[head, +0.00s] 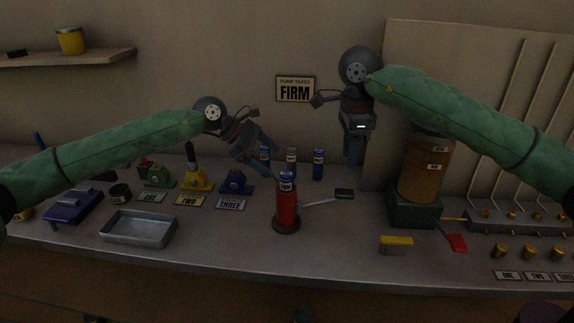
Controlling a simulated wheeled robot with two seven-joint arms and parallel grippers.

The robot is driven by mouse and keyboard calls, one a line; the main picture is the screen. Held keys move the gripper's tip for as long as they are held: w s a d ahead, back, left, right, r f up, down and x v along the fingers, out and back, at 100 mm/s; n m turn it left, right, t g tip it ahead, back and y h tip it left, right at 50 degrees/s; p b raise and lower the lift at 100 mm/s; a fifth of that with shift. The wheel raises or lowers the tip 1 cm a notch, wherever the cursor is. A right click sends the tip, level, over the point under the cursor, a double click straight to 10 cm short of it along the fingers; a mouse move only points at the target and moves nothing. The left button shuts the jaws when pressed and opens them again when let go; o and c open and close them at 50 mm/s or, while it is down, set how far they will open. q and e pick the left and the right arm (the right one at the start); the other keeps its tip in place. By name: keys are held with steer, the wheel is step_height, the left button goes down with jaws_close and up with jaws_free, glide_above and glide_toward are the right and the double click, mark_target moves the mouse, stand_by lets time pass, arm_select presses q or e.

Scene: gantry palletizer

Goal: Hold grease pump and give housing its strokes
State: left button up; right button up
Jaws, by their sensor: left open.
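The grease pump (287,212) is a red upright cylinder on a dark round base at the middle of the bench. A blue-and-white banded piece (287,182) sits at its top. Its lever (325,200) sticks out to the right and ends in a dark grip (344,194). My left gripper (269,166) is open just up and left of the pump's top; contact is not clear. My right gripper (355,157) points down above and behind the lever grip, apart from it. Green (158,178), yellow (198,181) and blue (236,183) housings stand left behind cards ONE, TWO and THREE.
Three small cartridges (318,164) stand behind the pump. A sign (295,89) reads "PUMP TAKES FIRM". A metal tray (138,229) lies front left. An amber drum (420,172) on a green base, a yellow-topped piece (396,241) and a manifold (510,222) are at right.

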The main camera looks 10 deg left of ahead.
arm_select(q)
step_height(320, 180, down, 4)
steer(key=s+a+y, duration=0.1)
steer(key=a+y, duration=0.1)
steer(key=y, duration=0.1)
step_height(320, 180, up, 6)
steer(key=m+g+y, duration=0.2)
steer(key=m+y, duration=0.2)
steer(key=y, duration=0.2)
glide_above(287, 190)
steer(key=w, duration=0.2)
steer(key=shift+w+a+f, duration=0.1)
steer(key=shift+a+f, duration=0.1)
steer(key=shift+a, duration=0.05)
steer(key=shift+s+d+r+t, duration=0.15)
steer(key=shift+s+r+t, duration=0.15)
steer(key=shift+r, duration=0.1)
steer(key=shift+f, duration=3.85)
steer(key=shift+c, duration=0.5)
